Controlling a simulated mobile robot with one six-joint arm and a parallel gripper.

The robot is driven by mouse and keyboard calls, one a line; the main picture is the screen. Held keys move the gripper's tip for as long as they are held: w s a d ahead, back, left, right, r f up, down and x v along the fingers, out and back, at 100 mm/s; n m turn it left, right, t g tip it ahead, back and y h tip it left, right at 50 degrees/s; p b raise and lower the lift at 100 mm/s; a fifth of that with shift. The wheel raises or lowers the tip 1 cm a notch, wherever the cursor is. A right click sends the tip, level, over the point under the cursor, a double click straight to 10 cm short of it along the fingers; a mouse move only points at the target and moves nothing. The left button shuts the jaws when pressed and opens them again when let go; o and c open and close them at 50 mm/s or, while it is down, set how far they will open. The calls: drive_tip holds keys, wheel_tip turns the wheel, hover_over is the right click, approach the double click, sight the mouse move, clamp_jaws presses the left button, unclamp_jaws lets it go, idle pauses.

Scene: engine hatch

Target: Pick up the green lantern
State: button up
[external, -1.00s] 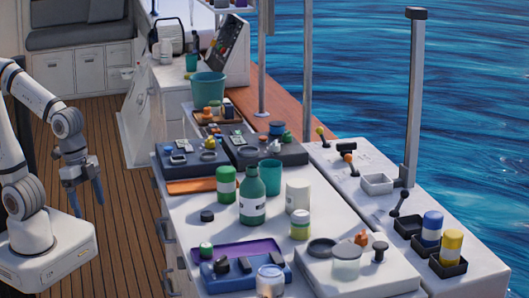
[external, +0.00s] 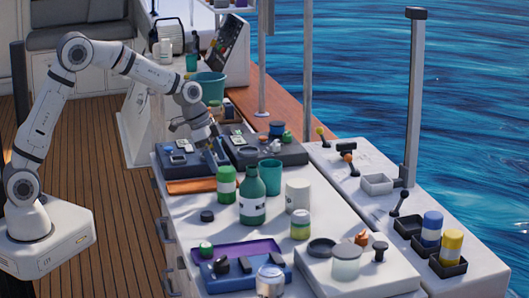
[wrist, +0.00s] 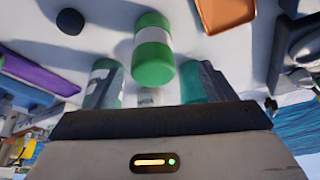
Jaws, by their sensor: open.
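A green cylinder with a white band (external: 227,184), the likeliest green lantern, stands upright on the white counter (external: 185,238), left of a green bottle (external: 252,196). I cannot tell for sure that it is a lantern. In the wrist view the banded cylinder (wrist: 153,52) appears between the two finger outlines. My gripper (external: 215,156) is open and empty, above the dark panel just behind the cylinder and apart from it. In the wrist view my gripper (wrist: 160,78) partly covers green and white objects beyond it.
A teal cup (external: 270,175), a white canister (external: 297,195) and a yellow-green jar (external: 300,224) crowd the right. An orange board (external: 190,186) lies behind left. A black puck (external: 207,216) and a purple tray (external: 240,252) lie in front. The counter's left edge is near.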

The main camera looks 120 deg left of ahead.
sight(224, 169)
drive_tip(key=x, duration=0.2)
drive_tip(key=w+p+x, duration=0.1)
drive_tip(key=x, duration=0.4)
drive_tip(key=shift+w+d+r+p, duration=0.2)
drive_tip(key=shift+d+r+p, duration=0.05)
drive_tip(key=shift+d+p, duration=0.1)
drive_tip(key=shift+c, duration=0.4)
drive_tip(key=c, duration=1.1)
drive_tip(key=shift+r, duration=0.1)
